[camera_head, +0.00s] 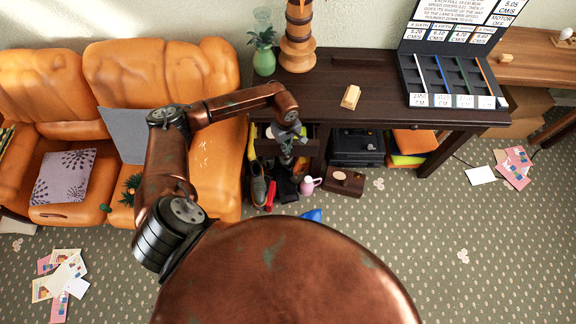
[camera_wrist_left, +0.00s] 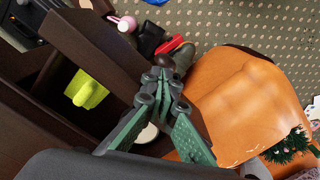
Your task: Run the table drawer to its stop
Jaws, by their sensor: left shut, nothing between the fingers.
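The dark brown table (camera_head: 385,95) stands against the wall. Its drawer (camera_head: 268,148) sits under the left part of the top and is partly pulled out, with an opening behind its front. In the left wrist view the drawer front (camera_wrist_left: 100,52) is a dark board, with a yellow-green item (camera_wrist_left: 84,90) in the dark space behind it. My left gripper (camera_head: 287,160) is shut and empty in front of the drawer. In the left wrist view its green fingers (camera_wrist_left: 164,82) meet beside the drawer front; I cannot tell whether they touch it. My right gripper is out of view.
An orange sofa (camera_head: 215,75) stands close to the table's left side. Shoes (camera_head: 258,185), a pink jug (camera_head: 308,185) and a brown box (camera_head: 345,181) lie on the floor below.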

